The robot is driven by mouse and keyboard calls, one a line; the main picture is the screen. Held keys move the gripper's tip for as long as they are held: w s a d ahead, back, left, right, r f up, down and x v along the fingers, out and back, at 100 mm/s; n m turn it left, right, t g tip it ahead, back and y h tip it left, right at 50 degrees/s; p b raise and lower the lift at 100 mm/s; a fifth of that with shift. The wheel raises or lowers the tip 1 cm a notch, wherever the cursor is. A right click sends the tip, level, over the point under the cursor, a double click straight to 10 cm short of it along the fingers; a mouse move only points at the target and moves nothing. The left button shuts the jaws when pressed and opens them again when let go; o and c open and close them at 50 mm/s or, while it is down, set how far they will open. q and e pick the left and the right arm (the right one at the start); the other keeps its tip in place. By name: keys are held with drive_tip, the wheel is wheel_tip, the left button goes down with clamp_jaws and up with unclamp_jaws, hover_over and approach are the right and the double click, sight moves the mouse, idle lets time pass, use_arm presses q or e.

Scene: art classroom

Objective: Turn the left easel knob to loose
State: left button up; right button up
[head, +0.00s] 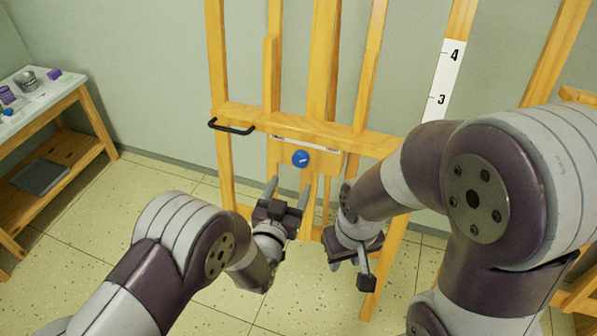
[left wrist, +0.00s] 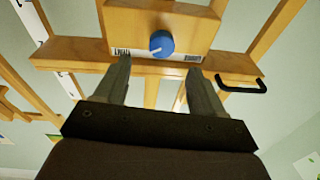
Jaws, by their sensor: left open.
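The blue round easel knob (head: 301,158) sits on a wooden block on the easel's crossbar (head: 345,137). It has a white pointer line, which points right and slightly up in the head view. The knob also shows in the left wrist view (left wrist: 161,42), with small labels at both sides, too small to read surely. My left gripper (head: 287,190) is open just below and in front of the knob. Its fingers (left wrist: 155,75) point toward the knob, apart from it, with nothing between them. My right gripper (head: 351,273) hangs low to the right; its opening is unclear.
A black handle (head: 232,127) sticks out at the crossbar's left end. A numbered white scale (head: 443,80) runs up the right easel post. A wooden table (head: 50,95) with cups stands far left. My right arm covers much of the right side.

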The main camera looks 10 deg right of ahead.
sight(299, 163)
use_arm(q)
drive_tip(key=b+x, duration=0.1)
drive_tip(key=x, duration=0.7)
drive_tip(key=shift+w, duration=0.2)
drive_tip(key=c, duration=1.1)
